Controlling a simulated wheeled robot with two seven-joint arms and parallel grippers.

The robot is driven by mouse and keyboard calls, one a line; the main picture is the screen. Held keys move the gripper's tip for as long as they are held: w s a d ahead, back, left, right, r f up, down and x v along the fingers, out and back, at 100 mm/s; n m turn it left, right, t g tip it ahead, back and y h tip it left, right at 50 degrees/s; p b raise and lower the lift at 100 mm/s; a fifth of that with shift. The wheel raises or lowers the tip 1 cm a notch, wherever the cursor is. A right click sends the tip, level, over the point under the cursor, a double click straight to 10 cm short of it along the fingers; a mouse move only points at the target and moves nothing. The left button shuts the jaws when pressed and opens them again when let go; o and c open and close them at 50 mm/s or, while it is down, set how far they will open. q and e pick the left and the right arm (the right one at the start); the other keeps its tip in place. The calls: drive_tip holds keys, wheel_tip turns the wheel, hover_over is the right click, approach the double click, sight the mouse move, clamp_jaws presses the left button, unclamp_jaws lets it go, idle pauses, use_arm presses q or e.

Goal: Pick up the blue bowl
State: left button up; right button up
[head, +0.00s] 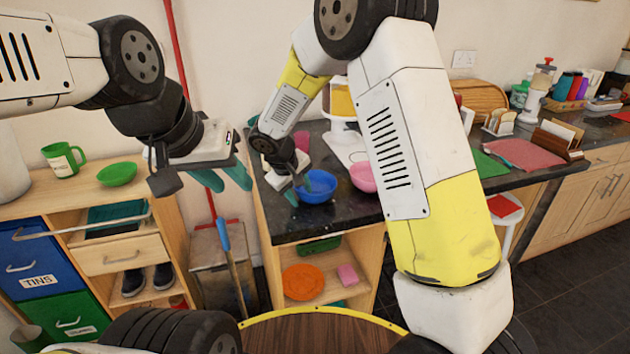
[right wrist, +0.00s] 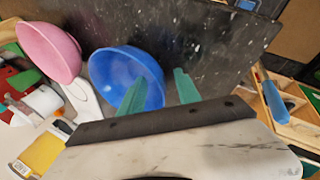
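The blue bowl (head: 320,188) stands upright on the dark granite counter (head: 285,222), near its front left corner. In the right wrist view the blue bowl (right wrist: 112,68) is beside the fingers. My right gripper (head: 299,190) is at the bowl's left side. In the right wrist view its green fingers (right wrist: 160,92) are apart, one over the bowl's inside and the other outside the rim, with dark counter showing between rim and outer finger. My left gripper (head: 222,178) is open and empty, in the air left of the counter.
A pink bowl (head: 363,177) stands close to the blue bowl's right. A green bowl (head: 117,174) and a green mug (head: 63,160) stand on the wooden unit at left. A blue-handled broom (head: 224,236) leans in the gap between.

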clamp_jaws()
drive_tip(key=shift+s, duration=0.1)
idle(1.2)
